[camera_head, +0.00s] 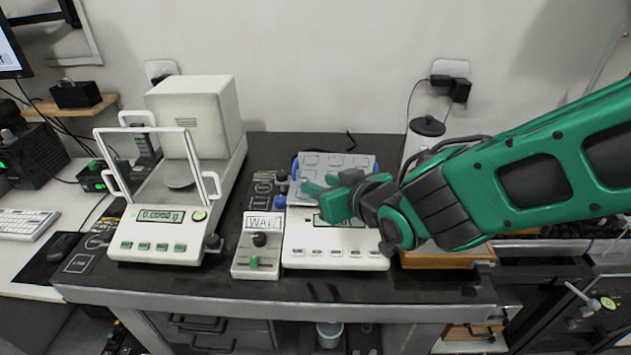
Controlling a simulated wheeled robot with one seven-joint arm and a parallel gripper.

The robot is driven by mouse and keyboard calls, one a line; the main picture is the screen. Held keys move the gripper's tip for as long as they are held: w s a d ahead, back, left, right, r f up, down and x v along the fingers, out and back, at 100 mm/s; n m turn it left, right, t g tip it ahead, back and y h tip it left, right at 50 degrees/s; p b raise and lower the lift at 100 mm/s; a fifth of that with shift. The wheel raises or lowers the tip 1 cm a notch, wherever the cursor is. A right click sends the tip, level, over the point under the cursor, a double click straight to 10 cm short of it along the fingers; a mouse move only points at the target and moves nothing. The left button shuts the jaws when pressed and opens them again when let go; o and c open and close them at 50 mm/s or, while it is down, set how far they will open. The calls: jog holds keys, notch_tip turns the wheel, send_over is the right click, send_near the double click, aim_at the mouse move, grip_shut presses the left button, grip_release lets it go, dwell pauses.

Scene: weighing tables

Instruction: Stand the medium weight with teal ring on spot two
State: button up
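My gripper (322,192) is green and black and reaches in from the right, above the back of the white balance (335,258) on the right. Whether its fingers hold anything is too small to tell. No weight with a teal ring can be made out; my gripper and wrist hide part of the area. A pale sheet with outlined spots (336,160) and blue edges lies behind the gripper. Which spot is number two cannot be read.
A balance with an open glass shield (160,245) stands on the left of the dark table (225,275). A small box with a WAIT sign (256,262) stands between the balances. A lidded white container (426,127) stands behind my arm. A wooden tray (432,260) lies right of the white balance.

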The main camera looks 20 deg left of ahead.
jog(key=shift+v, duration=2.2)
jog(key=w+d+f+m+h, duration=0.1)
jog(key=w+d+m+h, duration=0.15)
jog(key=d, duration=0.85)
jog(key=w+d+f+m+g+h, duration=0.1)
jog(key=d+m+h, duration=0.15)
jog(key=d, duration=0.75)
jog(key=w+d+f+m+h, duration=0.1)
jog(key=d+m+h, duration=0.15)
jog(key=d, duration=0.85)
jog(key=s+d+f+m+g+h, duration=0.1)
jog(key=s+d+m+g+h, duration=0.3)
jog(key=d, duration=0.6)
jog(key=s+d+m+g+y, duration=0.1)
jog(key=s+d, duration=0.3)
jog(key=s, duration=0.6)
jog(key=s+d+m+g+y, duration=0.1)
jog(key=s+d, duration=0.4)
jog(key=s, duration=0.5)
jog(key=shift+d+m+g+y, duration=0.25)
jog(key=shift+m+g+y, duration=0.1)
jog(key=shift+m+g, duration=0.6)
jog(key=shift+w+r, duration=0.1)
